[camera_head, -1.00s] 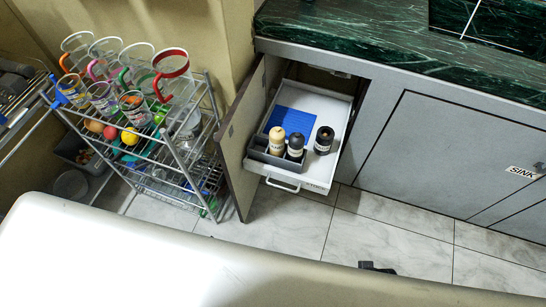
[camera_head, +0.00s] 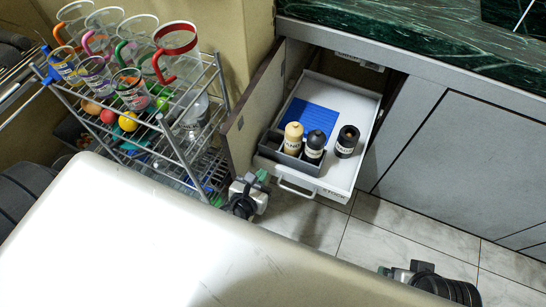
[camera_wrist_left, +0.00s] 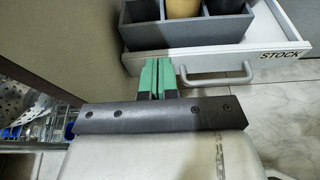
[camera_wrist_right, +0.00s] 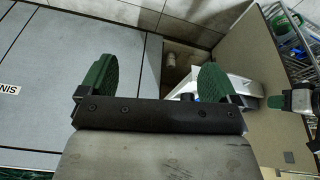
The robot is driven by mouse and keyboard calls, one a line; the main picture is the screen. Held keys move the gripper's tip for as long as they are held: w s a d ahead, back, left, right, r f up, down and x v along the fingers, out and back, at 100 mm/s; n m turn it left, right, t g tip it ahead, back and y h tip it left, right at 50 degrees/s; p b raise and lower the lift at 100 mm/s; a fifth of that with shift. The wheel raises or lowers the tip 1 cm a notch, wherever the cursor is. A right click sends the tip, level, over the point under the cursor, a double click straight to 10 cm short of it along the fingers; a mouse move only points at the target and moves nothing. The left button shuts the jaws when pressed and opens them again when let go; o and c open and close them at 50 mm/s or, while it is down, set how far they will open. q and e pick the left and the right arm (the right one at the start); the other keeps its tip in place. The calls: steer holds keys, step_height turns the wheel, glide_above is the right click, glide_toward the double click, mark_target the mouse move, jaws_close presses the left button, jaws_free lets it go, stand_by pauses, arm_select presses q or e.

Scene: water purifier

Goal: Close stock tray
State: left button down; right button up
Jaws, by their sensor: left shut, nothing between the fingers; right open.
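The stock tray (camera_head: 352,103) is a white pull-out drawer, standing out of the grey cabinet below the counter. Its handle (camera_head: 297,189) is on the front face; it also shows in the left wrist view (camera_wrist_left: 218,79), beside the STOCK label. My left gripper (camera_head: 262,175) is shut and empty, just left of the handle and close to the tray front. Its green fingertips show in the left wrist view (camera_wrist_left: 158,76), with no clear contact. My right gripper (camera_head: 385,271) is low at the front right, away from the tray. In the right wrist view (camera_wrist_right: 156,82) its fingers are wide open and empty.
A grey divider box (camera_head: 272,146) with bottles, a dark bottle (camera_head: 347,141) and a blue mat (camera_head: 310,117) are in the tray. The open cabinet door (camera_head: 255,110) stands left of it. A wire rack (camera_head: 185,150) with mugs is farther left. Tiled floor lies in front.

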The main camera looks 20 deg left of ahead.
mark_target(276, 153)
arm_select(q)
steer(key=shift+r+x, duration=0.2)
steer(key=shift+x, duration=1)
steer(key=shift+r+x, duration=0.15)
steer(key=shift+x, duration=1.05)
steer(key=shift+r+x, duration=0.2)
steer(key=shift+x, duration=1)
arm_select(e)
steer(key=shift+s+r, duration=0.2)
steer(key=shift+r, duration=0.3)
arm_select(q)
steer(key=shift+w, duration=0.15)
